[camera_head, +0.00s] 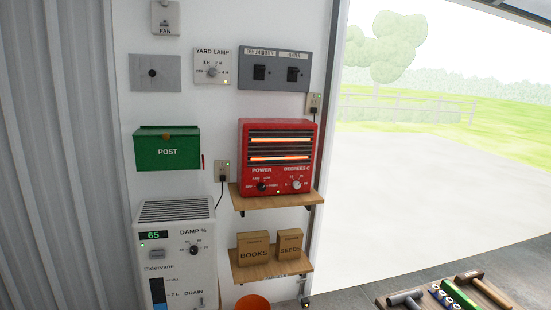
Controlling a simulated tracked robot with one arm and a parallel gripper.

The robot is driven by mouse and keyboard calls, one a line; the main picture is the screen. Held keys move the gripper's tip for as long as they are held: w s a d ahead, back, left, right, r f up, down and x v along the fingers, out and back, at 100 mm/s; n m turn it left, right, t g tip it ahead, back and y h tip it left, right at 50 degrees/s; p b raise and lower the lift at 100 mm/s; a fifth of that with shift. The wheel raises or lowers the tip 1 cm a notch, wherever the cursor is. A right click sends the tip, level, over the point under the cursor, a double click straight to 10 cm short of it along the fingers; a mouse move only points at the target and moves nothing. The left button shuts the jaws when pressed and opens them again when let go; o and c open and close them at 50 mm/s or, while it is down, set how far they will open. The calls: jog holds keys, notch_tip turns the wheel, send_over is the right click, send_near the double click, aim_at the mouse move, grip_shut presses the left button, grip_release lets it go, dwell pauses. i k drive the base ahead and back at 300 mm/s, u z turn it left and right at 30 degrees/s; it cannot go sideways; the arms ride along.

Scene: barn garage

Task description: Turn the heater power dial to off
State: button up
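The red heater (245,150) stands on a wooden wall shelf (245,203) right of the picture's middle height, near the open doorway. Its two bars glow orange behind the dark grille. The black power dial (262,186) is at the lower left of its front, under the word POWER, with OFF marked on its left side. The dial's pointer is too small to read. A pale DEGREES dial (297,184) sits to its right. A small light (278,192) glows between them. My gripper is not in view.
A green POST box (167,150) and a white dehumidifier (175,233) are to the left. A YARD LAMP dial (212,72) and a grey switch panel (274,88) are above. Boxes (253,250) stand on a lower shelf. Tools (407,298) lie at bottom right. The space before the heater looks clear.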

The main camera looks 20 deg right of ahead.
aim_at(262, 187)
jog(key=z, duration=0.35)
jog(key=i, duration=1.95)
jog(key=u, duration=0.4)
jog(key=i, duration=0.85)
jog(key=u, duration=0.4)
